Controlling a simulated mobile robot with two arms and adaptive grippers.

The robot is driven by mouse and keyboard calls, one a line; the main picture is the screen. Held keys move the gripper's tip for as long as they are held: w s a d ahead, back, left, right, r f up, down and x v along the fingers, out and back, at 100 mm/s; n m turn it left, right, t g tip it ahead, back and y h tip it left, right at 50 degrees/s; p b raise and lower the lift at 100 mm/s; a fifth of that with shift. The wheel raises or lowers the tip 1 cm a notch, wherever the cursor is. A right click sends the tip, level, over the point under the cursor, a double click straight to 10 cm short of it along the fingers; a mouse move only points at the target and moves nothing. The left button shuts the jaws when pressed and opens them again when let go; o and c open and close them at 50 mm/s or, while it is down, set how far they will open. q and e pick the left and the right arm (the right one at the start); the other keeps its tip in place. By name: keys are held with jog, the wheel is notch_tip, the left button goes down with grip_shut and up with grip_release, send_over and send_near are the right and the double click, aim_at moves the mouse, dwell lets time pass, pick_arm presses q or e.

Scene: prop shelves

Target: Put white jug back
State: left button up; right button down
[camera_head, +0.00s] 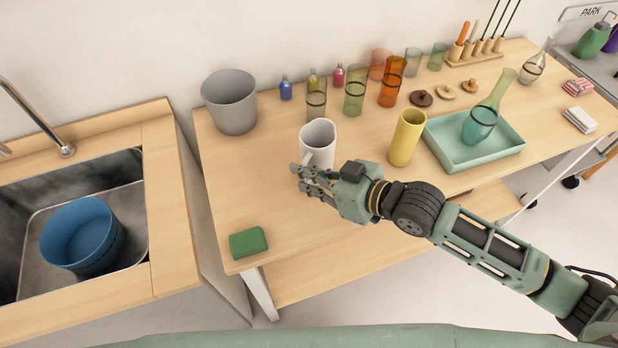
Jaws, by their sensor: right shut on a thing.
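The white jug (319,135) stands upright at the table's front half, or just above its surface; I cannot tell if its base touches. My right gripper (306,174) reaches in from the right and is shut on the jug's near left side, where its handle appears to be. The fingers hide part of the jug's lower body. My left gripper is not in view.
A yellow cylinder (406,138) and a teal tray (437,141) with a green carafe (484,118) stand right of the jug. Coloured glasses (391,82) line the back. A grey bucket (230,104) stands back left. A green sponge (248,242) lies front left; the table between is clear.

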notch_tip(320, 180, down, 2)
jog(key=shift+f, duration=0.1)
jog(key=c, duration=1.8)
grip_release()
jog(key=shift+f, duration=0.15)
jog(key=shift+c, duration=0.2)
jog(key=b+v, duration=0.1)
jog(key=v, duration=1.1)
jog(key=shift+r+b, duration=0.25)
jog(key=shift+b, duration=0.15)
